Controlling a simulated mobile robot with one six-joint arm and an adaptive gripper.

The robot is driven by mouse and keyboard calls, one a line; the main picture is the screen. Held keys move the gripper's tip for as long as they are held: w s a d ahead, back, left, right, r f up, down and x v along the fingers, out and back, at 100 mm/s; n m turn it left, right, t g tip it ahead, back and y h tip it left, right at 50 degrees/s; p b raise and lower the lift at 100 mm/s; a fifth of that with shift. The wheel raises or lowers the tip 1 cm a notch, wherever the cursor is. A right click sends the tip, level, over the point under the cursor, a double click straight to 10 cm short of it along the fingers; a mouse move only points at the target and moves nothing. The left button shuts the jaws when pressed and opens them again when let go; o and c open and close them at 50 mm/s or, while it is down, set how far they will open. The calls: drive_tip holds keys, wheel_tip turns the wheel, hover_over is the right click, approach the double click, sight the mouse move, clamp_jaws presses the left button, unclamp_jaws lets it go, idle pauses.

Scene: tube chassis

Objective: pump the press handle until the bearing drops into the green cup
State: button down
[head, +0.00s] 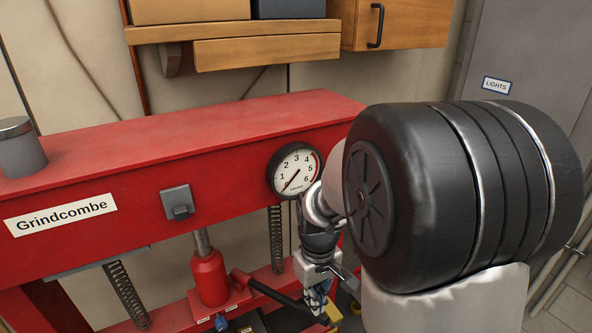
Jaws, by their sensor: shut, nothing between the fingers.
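The press handle (272,293) is a dark bar coming out of a red socket beside the red jack (209,278). It slopes down to the right toward my gripper (318,303). My gripper is shut at the lower middle of the head view, near the handle's outer end. I cannot tell whether it touches the handle. The round gauge (295,171) on the press beam has its needle pointing to the lower left, near the low end. The bearing and the green cup are not visible; the lower part of the press is out of frame.
The red press beam (110,185) spans the left and middle, with springs (126,291) hanging below it. A grey canister (20,147) stands on top. A wooden shelf (265,48) and cabinet (405,25) are above. My dark arm joint blocks much of the right side.

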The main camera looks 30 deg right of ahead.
drive_tip(key=shift+f, duration=0.1)
wheel_tip(320, 180, down, 15)
drive_tip(key=b, duration=1.1)
drive_tip(key=shift+b, duration=0.35)
drive_tip(key=shift+r, duration=0.25)
wheel_tip(320, 180, up, 14)
drive_tip(key=p, duration=1.1)
drive_tip(key=shift+r+p, duration=0.25)
drive_tip(key=shift+p, duration=0.1)
drive_tip(key=shift+f+b, duration=6.1)
drive_tip(key=shift+f, duration=1.65)
wheel_tip(320, 180, up, 16)
drive_tip(key=p, duration=1.2)
drive_tip(key=shift+f, duration=0.4)
